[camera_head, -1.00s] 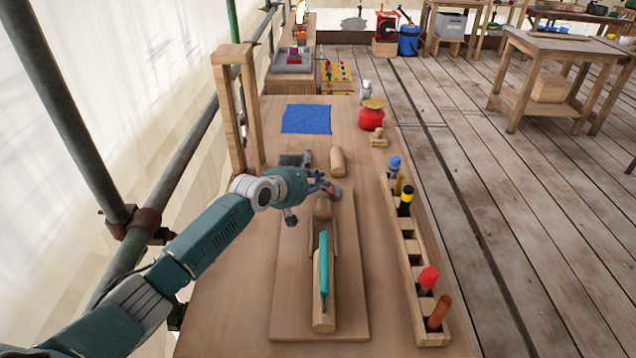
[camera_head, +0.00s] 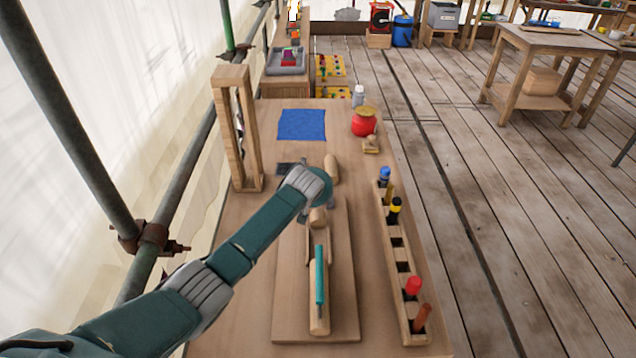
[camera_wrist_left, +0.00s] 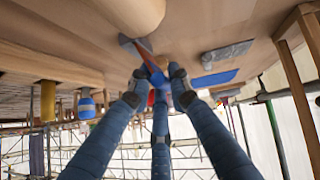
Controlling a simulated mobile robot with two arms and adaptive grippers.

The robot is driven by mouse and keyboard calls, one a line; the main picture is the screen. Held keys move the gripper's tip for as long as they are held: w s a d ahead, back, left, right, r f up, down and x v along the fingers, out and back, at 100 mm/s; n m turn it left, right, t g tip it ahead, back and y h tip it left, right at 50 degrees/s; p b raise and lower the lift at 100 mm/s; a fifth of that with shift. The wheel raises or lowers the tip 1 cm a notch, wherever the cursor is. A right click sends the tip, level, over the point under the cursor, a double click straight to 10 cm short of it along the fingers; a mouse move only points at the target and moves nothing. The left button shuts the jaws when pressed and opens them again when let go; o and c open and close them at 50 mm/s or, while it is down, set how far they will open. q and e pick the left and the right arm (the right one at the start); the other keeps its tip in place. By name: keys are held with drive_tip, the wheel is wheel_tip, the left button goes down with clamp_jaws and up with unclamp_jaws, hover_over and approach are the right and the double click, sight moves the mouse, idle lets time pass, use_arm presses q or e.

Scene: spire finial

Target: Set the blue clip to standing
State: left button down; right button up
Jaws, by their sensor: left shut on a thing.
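In the left wrist view, my left gripper (camera_wrist_left: 157,88) is shut on a small blue piece with a reddish strip, which I take for the blue clip (camera_wrist_left: 152,68). A flat grey part (camera_wrist_left: 135,41) shows at its far end, close to the wooden surface; I cannot tell whether they touch. In the head view, my left gripper (camera_head: 318,203) is over the bench, above the far end of the wooden board (camera_head: 290,300). My own wrist hides the clip there, so its tilt is unclear. My right gripper is out of view.
A carved wooden piece with a teal tool (camera_head: 320,275) lies on the board. A wooden cylinder (camera_head: 331,168) and a dark grey item (camera_head: 286,168) lie beyond. A tool rack (camera_head: 403,268) lines the right side. A wooden frame (camera_head: 236,130) stands left. A blue cloth (camera_head: 302,125) lies flat behind.

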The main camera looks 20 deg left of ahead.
use_arm(q)
drive_tip(key=shift+w+d+f+m+g+y+b, duration=0.1)
drive_tip(key=shift+d+m+g+y+b, duration=0.2)
drive_tip(key=shift+y, duration=0.2)
drive_tip(key=shift+d+f+m+g+y+b, duration=0.1)
drive_tip(key=shift+d+m+y+b, duration=0.15)
drive_tip(key=shift+y+b, duration=0.2)
drive_tip(key=shift+w+d+m+y+b, duration=0.1)
drive_tip(key=shift+d+m+y+b, duration=0.35)
drive_tip(key=shift+y+b, duration=0.45)
drive_tip(key=shift+r+b, duration=0.1)
drive_tip(key=shift+b, duration=0.3)
drive_tip(key=shift+g, duration=0.3)
drive_tip(key=c, duration=1.6)
unclamp_jaws()
drive_tip(key=shift+o, duration=0.2)
drive_tip(key=shift+w+r, duration=0.1)
